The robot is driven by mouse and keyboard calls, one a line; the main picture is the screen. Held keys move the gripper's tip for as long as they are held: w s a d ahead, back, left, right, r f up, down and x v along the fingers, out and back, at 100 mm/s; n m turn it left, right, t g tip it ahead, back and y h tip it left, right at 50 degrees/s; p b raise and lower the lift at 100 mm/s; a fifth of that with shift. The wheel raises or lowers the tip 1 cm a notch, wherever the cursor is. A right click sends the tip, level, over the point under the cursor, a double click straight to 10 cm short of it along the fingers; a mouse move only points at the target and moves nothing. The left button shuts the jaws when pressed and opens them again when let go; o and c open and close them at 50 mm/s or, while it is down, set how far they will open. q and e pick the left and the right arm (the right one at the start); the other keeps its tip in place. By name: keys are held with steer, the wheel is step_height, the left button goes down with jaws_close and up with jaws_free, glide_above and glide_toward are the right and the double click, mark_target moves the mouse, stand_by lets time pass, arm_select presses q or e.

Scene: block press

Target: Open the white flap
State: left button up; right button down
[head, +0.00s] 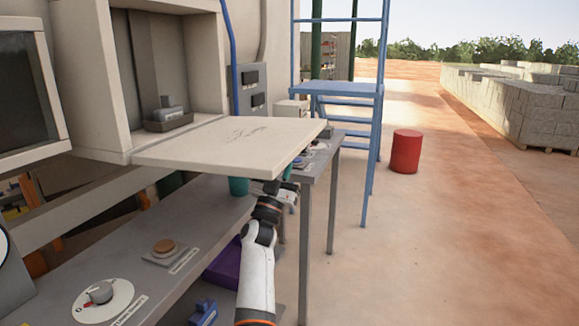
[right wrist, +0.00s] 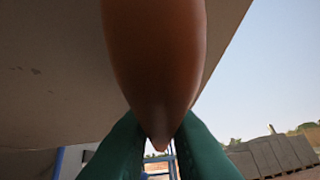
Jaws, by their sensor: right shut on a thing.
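The white flap (head: 235,140) sticks out roughly level from the lower edge of the pale cabinet opening, which stands uncovered behind it. Its underside (right wrist: 50,90) fills the upper left of the right wrist view. My right gripper (right wrist: 160,128) has green fingers closed around a brown tapering piece (right wrist: 155,55). This piece looks like a handle under the flap, but its join to the flap is hidden. In the head view my right arm reaches up from below to the flap's near right side, and the flap hides part of the gripper. My left gripper is not in view.
Inside the opening is a grey tray with a block (head: 170,115). Below the flap, a grey bench (head: 140,235) carries a rotary dial (head: 101,293) and a brown button (head: 164,246). A blue stand (head: 345,88) and a red drum (head: 405,151) are to the right, with open ground beyond.

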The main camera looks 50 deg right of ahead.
steer(key=shift+r, duration=0.1)
steer(key=c, duration=1.4)
jaws_free()
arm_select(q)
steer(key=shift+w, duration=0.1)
